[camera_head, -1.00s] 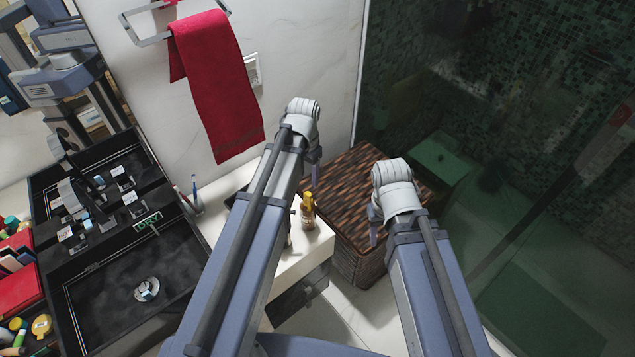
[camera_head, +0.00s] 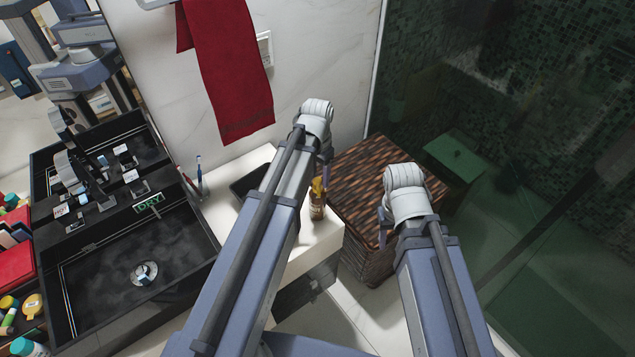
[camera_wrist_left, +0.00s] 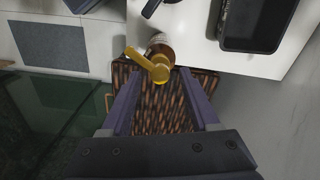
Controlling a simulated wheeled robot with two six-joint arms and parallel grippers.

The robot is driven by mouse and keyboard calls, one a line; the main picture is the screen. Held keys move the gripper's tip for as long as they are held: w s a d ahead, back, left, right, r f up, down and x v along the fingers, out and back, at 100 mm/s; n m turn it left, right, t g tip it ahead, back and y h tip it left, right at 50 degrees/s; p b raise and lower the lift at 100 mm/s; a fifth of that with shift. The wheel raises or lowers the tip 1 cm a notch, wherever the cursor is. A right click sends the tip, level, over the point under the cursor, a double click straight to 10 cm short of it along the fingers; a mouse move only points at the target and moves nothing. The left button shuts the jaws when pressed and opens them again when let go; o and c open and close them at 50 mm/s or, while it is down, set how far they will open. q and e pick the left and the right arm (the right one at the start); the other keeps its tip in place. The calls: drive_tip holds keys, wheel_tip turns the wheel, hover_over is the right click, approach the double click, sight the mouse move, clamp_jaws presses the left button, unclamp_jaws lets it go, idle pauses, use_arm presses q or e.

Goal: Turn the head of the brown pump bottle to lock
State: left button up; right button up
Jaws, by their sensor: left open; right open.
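The brown pump bottle (camera_head: 317,206) with a yellow pump head stands upright near the end of the white counter, partly covered by my left arm. In the left wrist view the bottle (camera_wrist_left: 162,44) shows from above, its yellow head (camera_wrist_left: 158,72) with the spout pointing up and left. My left gripper (camera_wrist_left: 160,76) is open, a finger on either side of the head in that view; I see no contact and cannot tell the depth gap. In the head view the left gripper (camera_head: 326,178) is beside the bottle's top. My right gripper (camera_head: 383,229) is open and empty over the woven basket.
A brown woven basket (camera_head: 360,170) stands right of the counter. A dark tray (camera_wrist_left: 258,22) lies on the counter near the bottle. A black sink (camera_head: 110,275) is at left, toothbrushes (camera_head: 199,176) behind it. A red towel (camera_head: 230,80) hangs on the wall.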

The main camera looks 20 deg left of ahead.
use_arm(q)
drive_tip(key=shift+f, duration=0.2)
clamp_jaws()
idle(0.4)
